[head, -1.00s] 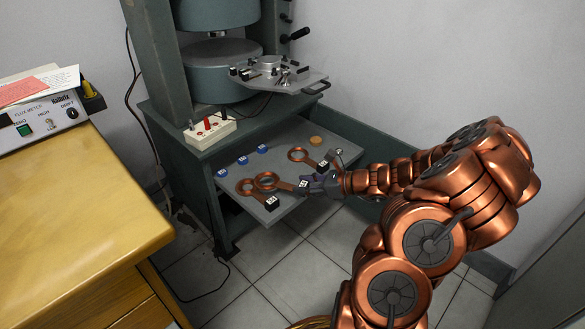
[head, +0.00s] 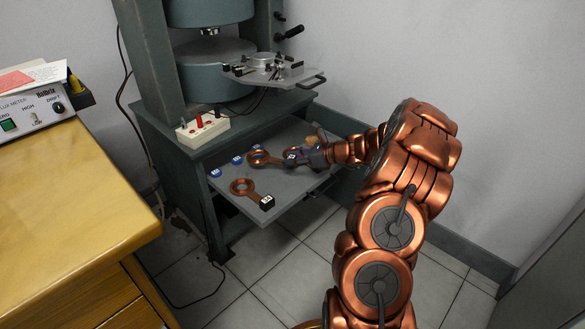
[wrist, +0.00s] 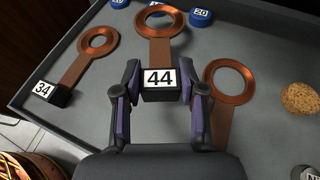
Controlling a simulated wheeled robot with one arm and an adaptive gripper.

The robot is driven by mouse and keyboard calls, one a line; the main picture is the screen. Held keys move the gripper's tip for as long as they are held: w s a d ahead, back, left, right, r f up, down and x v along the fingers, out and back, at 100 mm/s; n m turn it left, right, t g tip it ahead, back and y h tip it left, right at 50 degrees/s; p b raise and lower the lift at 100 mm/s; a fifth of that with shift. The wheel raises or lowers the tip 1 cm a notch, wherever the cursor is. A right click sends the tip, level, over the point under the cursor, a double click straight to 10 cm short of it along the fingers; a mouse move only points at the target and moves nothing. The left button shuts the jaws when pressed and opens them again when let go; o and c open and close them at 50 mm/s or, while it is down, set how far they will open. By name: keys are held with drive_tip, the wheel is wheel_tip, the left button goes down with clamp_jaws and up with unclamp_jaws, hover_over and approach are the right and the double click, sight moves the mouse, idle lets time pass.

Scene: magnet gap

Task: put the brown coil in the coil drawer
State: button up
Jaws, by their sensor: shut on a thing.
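My gripper (wrist: 160,95) is shut on the black block of a copper-brown coil labelled 44 (wrist: 152,22). Its ring points away from me, over the grey pull-out surface (head: 290,190); I cannot tell whether it touches it. In the head view this coil (head: 258,158) is left of my gripper (head: 303,156). A second coil, labelled 34 (wrist: 97,42), lies to the left; it also shows in the head view (head: 243,187). A third coil (wrist: 229,80) lies just right of my gripper, its handle end hidden by a finger. I cannot tell which surface is the coil drawer.
Blue numbered discs (wrist: 199,18) lie at the far side. A cork disc (wrist: 300,97) is at right. A magnet stand (head: 205,70) with a metal plate (head: 275,72) and a white switch box (head: 202,130) rises behind. A wooden desk (head: 75,190) is at left.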

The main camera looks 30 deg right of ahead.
wheel_tip(320, 180, down, 4)
drive_tip(key=shift+w+r+b, duration=0.1)
drive_tip(key=shift+r+b, duration=0.05)
drive_tip(key=shift+b, duration=1.05)
drive_tip(key=shift+r, duration=0.1)
drive_tip(key=o, duration=1.1)
drive_tip(key=shift+o, duration=0.2)
